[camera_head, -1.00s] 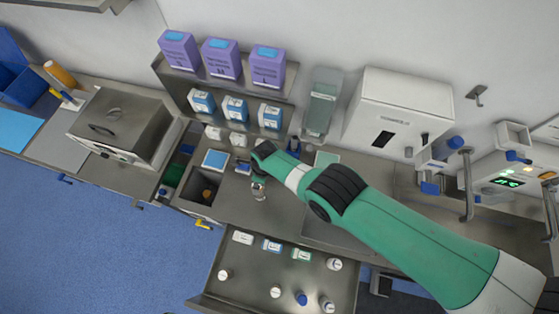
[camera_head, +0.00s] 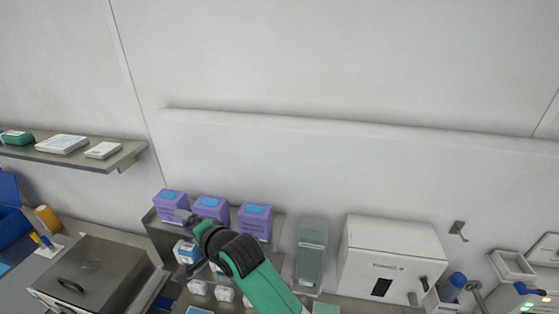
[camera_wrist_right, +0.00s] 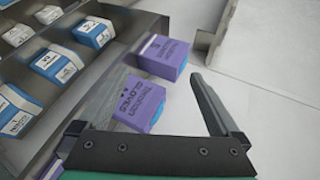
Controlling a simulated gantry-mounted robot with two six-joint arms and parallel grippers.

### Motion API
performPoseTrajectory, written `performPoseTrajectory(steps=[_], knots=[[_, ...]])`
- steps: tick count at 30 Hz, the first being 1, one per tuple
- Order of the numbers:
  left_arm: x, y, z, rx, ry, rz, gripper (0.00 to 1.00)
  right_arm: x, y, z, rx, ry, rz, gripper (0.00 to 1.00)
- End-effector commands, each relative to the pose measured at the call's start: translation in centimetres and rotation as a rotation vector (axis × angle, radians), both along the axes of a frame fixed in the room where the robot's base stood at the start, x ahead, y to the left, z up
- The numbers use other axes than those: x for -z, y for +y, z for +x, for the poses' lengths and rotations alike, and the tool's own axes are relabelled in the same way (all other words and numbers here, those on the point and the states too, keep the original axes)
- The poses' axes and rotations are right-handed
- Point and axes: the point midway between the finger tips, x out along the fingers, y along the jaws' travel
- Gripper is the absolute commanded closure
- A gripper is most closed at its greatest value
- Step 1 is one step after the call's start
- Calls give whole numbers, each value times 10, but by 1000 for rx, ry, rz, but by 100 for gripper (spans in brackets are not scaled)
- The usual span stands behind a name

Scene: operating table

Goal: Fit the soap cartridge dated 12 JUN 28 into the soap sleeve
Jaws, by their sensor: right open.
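My right gripper (camera_head: 183,243) is in front of the stepped rack, near the purple boxes. Its jaws are open and empty in the right wrist view (camera_wrist_right: 157,78), with purple boxes showing between and beyond the fingers. A grey-green upright holder (camera_head: 312,248) stands against the wall right of the boxes; it may be the soap sleeve, but I cannot tell. No cartridge with a readable 12 JUN 28 date shows. My left gripper is not in view.
Purple glove boxes (camera_head: 255,221) stand on the rack's top step, with blue-and-white boxes (camera_wrist_right: 55,64) below. A white cabinet (camera_head: 390,255) stands at right and a steel lidded box (camera_head: 88,272) at left. A wall shelf (camera_head: 75,155) is at upper left. The wall above is clear.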

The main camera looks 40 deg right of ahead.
Motion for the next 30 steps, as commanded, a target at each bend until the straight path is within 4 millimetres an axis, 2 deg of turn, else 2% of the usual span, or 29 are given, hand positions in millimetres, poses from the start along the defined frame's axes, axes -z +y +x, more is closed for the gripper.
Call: performPoseTrajectory(steps=[1, 2, 3, 4, 5, 6, 8, 9, 12, 15, 18, 30], knots=[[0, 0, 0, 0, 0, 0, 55, -59, -4, -4, -42, -163, -126, 1], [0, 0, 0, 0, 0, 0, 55, -94, -7, -10, -61, -259, -218, 1], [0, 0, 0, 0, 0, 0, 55, -140, -11, -24, -75, -387, -345, 1], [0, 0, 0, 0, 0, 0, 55, -173, -14, -37, -74, -481, -443, 1], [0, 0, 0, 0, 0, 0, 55, -205, -18, -53, -64, -572, -541, 1], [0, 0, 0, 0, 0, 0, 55, -245, -22, -79, -40, -686, -676, 1], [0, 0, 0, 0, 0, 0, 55, -295, -28, -123, 21, -835, -869, 1], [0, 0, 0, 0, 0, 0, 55, -322, -32, -153, 73, -918, -989, 1], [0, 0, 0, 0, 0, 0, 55, -367, -39, -221, 211, -1060, -1225, 1], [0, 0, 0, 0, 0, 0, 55, -388, -43, -265, 315, -1126, -1366, 1], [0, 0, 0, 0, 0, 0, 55, -394, -44, -282, 359, -1147, -1422, 1], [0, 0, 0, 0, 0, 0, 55, -394, -44, -281, 358, -1144, -1425, 0]])
